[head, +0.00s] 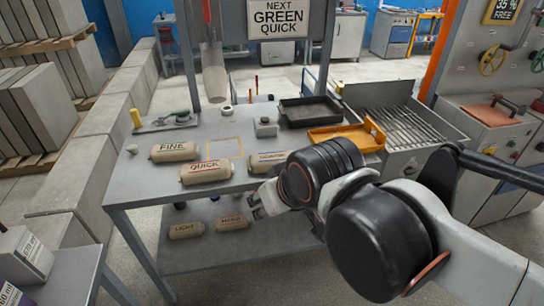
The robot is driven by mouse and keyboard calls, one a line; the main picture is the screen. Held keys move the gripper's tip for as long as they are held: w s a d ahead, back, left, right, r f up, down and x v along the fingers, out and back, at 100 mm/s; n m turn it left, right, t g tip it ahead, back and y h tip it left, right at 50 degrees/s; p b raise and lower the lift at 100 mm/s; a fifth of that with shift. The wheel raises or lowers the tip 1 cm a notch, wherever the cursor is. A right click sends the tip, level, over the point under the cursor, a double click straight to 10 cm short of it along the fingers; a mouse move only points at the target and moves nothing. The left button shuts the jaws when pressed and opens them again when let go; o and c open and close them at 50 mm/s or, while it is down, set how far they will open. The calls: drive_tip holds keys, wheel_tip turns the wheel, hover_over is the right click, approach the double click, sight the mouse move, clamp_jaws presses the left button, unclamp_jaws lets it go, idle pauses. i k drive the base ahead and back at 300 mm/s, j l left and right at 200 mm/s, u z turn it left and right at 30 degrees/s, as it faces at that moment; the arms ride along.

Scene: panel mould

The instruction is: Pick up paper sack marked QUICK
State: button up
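The paper sack marked QUICK (206,173) is a tan roll-shaped bag lying near the front edge of the grey table (140,185). Its label faces up and the whole sack shows. My gripper (256,205) is to the right of the sack and lower in the picture, near the table's front edge and apart from the sack. It is small and partly hidden by my own wrist, so I cannot tell if its fingers are open or shut. Nothing shows held in it.
The FINE sack (174,151) lies behind left of QUICK. Another sack (268,160) lies to the right, partly behind my arm. Two sacks, LIGHT (186,230) and another (232,223), lie on the lower shelf. A yellow square outline (226,148) is bare. A sign reads NEXT GREEN QUICK (278,18).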

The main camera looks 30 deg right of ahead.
sight(202, 172)
drive_tip(key=l+u, duration=0.25)
drive_tip(key=l, duration=0.15)
drive_tip(key=k+l+u, duration=0.25)
drive_tip(key=l+u, duration=0.25)
drive_tip(key=l, duration=0.25)
